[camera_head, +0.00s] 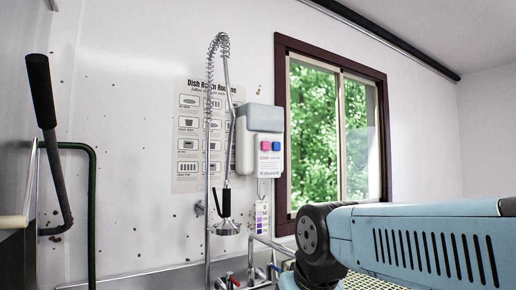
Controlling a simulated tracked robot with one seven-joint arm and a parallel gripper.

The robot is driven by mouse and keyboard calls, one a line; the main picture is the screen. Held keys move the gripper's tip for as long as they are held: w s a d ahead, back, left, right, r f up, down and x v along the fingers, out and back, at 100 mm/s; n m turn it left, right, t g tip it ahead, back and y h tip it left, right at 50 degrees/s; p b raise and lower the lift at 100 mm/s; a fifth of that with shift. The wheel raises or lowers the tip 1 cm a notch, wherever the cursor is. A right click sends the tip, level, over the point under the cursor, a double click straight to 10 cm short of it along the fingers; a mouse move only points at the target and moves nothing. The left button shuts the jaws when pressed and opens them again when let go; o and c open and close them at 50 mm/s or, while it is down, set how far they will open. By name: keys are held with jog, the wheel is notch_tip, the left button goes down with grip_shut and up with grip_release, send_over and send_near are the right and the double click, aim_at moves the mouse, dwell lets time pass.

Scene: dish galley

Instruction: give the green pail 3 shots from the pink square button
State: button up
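The pink square button (265,146) is on the front of a white and grey dispenser (261,118) on the back wall, just left of the window. A blue button (276,146) sits right beside it. I see no green pail in this view. My pale blue arm reaches in from the right edge, low in the picture, and ends at a dark joint. My gripper is not in view, so I cannot see what it holds or where it is relative to the button.
A spray hose with a spray head (225,226) hangs left of the dispenser. A faucet (272,245) and red-handled valves (233,281) stand below. A black-gripped lever (42,92) and green pipe (91,210) are at the left. A poster (188,170) is on the wall.

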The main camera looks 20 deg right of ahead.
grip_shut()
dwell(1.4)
